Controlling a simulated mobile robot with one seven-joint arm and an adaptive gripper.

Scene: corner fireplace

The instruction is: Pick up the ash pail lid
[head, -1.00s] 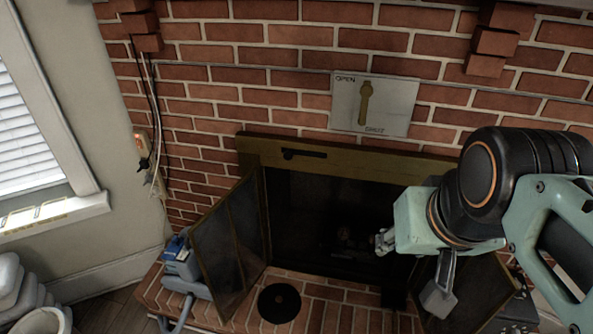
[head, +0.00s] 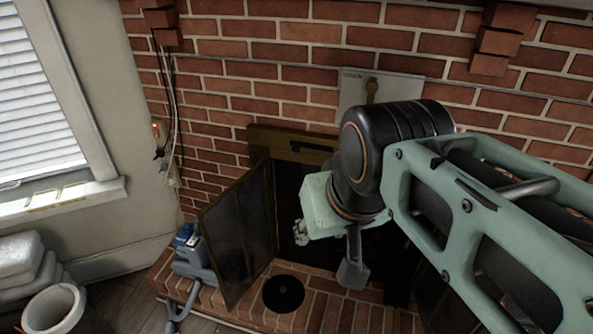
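A flat, round black disc with a small mark at its centre, which looks like the ash pail lid (head: 284,296), lies on the brick hearth in front of the fireplace. My gripper (head: 300,233) hangs from my arm in front of the fireplace opening. In the picture it is above and slightly right of the lid, apart from it. Its fingertips are small and partly hidden by its pale green body, so I cannot tell whether they are open or shut. Nothing shows held in it.
The left fireplace door (head: 238,235) stands swung open just left of the lid. A blue-grey device with a hose (head: 193,252) sits at the hearth's left end. A pale bucket (head: 50,312) stands on the floor at lower left. Hearth bricks right of the lid look clear.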

